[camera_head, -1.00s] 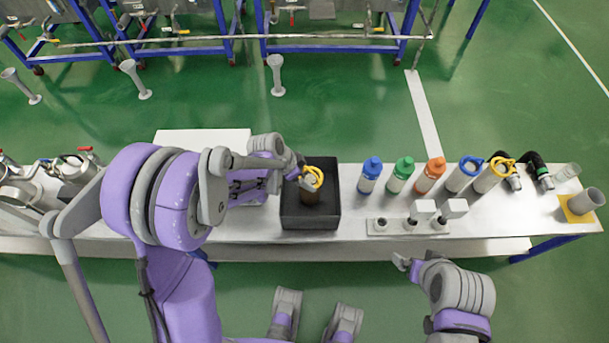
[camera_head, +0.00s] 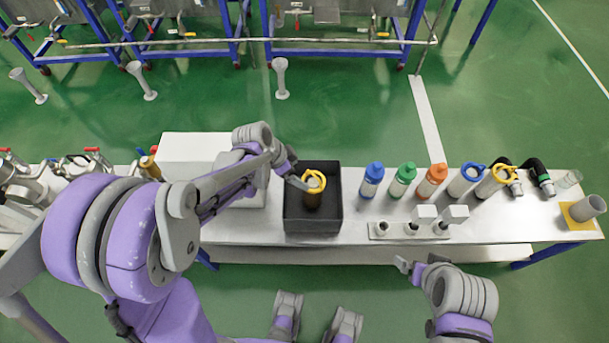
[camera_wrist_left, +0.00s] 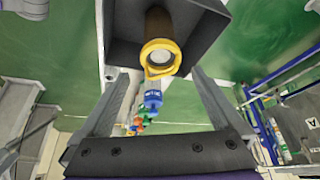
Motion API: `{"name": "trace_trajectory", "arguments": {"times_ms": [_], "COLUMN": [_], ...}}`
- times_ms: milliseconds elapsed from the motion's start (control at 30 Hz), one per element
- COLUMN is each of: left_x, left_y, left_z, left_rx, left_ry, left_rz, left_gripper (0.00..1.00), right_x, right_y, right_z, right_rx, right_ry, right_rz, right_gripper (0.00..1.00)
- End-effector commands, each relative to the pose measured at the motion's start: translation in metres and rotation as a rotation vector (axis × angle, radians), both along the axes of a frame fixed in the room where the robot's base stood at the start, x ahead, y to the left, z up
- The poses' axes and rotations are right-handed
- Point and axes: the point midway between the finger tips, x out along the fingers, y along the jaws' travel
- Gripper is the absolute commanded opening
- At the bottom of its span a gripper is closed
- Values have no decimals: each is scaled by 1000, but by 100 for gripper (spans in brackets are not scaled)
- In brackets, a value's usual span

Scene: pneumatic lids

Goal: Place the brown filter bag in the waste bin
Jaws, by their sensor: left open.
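The brown filter bag (camera_head: 313,199) with a yellow ring on top stands roughly upright inside the open black bin (camera_head: 329,221). In the left wrist view the bag's yellow ring (camera_wrist_left: 161,59) is beyond the fingertips, between their lines, with the brown body inside the dark bin (camera_wrist_left: 205,35). My left gripper (camera_head: 295,178) is open and empty, at the bin's upper left beside the ring. In the left wrist view its two fingers (camera_wrist_left: 161,78) are spread wide, apart from the ring. My right gripper (camera_head: 408,268) hangs in front of the table, too small to tell its opening.
A white box (camera_head: 190,150) stands left of the bin. Right of it are bottles with blue (camera_head: 373,172), green and orange tops, then blue-ringed and yellow-ringed cylinders. A small holder (camera_head: 382,229) sits in front of them. Pipework and a brown-yellow piece (camera_head: 150,166) are at the left.

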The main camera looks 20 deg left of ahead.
Motion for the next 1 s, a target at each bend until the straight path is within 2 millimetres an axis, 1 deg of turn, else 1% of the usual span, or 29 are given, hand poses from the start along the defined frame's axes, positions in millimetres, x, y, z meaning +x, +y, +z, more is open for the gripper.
{"name": "trace_trajectory", "arguments": {"times_ms": [33,133,333,467,567,700,800,900,1000], "left_x": [-3,-8,-14,-31,-59,-106,-137,-162,-178], "left_y": [4,9,14,12,8,7,9,12,15], "left_z": [11,26,42,53,66,82,86,87,85], "left_rx": [0,-1,-1,10,26,43,43,34,19], "left_ry": [0,1,2,21,47,66,60,47,32], "left_rz": [2,2,7,78,201,426,579,707,799], "left_gripper": [100,100,100,100,100,100,100,100,100], "right_x": [0,1,1,1,1,1,1,1,1], "right_y": [0,0,0,0,0,0,0,0,0], "right_z": [3,5,8,8,8,8,8,8,8], "right_rx": [0,0,0,0,0,0,0,0,0], "right_ry": [-1,-2,-2,-2,-2,-2,-2,-2,-2], "right_rz": [0,0,0,0,0,0,0,0,0], "right_gripper": [100,100,100,100,100,100,100,100,100]}}
